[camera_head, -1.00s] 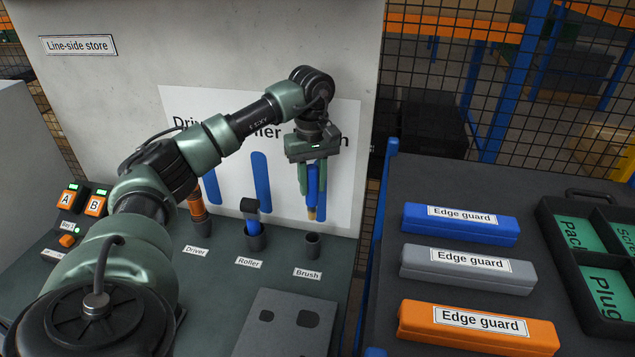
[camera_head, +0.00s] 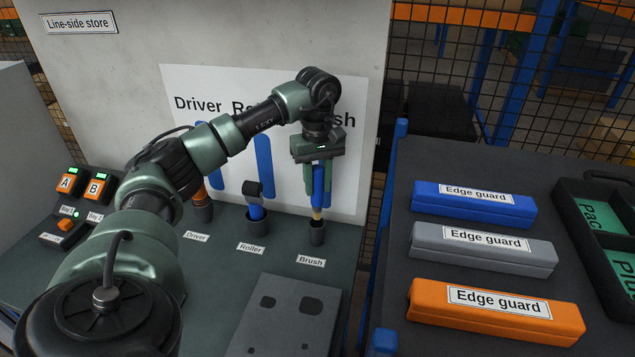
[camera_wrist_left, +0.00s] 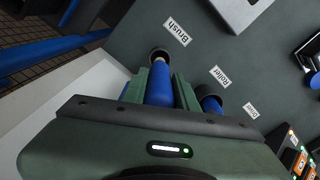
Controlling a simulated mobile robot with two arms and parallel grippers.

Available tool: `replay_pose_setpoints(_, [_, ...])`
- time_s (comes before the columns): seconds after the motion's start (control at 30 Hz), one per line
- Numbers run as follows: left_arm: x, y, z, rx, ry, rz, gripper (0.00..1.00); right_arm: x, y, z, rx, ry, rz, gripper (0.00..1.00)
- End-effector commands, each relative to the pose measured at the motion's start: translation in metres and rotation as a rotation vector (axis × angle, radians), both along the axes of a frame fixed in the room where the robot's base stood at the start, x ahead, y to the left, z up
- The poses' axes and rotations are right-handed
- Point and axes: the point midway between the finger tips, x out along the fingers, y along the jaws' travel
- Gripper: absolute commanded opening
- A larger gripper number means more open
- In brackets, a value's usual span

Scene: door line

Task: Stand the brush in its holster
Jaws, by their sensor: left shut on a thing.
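The brush (camera_head: 318,187) has a blue handle and a tan tip that points down. My left gripper (camera_head: 318,172) is shut on its handle and holds it about upright. The holster (camera_head: 317,236) is a small dark cup behind the "Brush" label. The tan tip is at the cup's mouth; how far inside it is I cannot tell. In the left wrist view the blue handle (camera_wrist_left: 159,86) sits between the fingers, and its lower end lines up with the dark cup (camera_wrist_left: 158,52). My right gripper is not in view.
The roller (camera_head: 255,204) stands in its cup left of the brush holster, and the driver (camera_head: 201,200) further left. A white board (camera_head: 348,180) is close behind. A grey plate (camera_head: 285,315) lies in front. Edge guards (camera_head: 473,204) lie on a separate surface at right.

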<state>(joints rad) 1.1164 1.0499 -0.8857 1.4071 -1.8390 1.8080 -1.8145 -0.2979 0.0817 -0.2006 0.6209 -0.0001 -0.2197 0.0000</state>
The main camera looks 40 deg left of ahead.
Motion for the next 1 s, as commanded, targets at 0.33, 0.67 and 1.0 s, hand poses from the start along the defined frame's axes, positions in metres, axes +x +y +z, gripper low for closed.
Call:
replay_pose_setpoints(0.33, [0.000, 0.000, -0.003, 0.000, 0.000, 0.000, 0.00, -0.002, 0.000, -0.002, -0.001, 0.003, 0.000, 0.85])
replay_pose_setpoints(0.67, [0.000, 0.000, -0.016, 0.000, 0.000, 0.000, 0.00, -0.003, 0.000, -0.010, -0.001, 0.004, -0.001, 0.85])
replay_pose_setpoints(1.0, [0.000, 0.000, -0.030, 0.000, 0.001, 0.000, 0.00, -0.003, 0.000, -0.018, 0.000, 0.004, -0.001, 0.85])
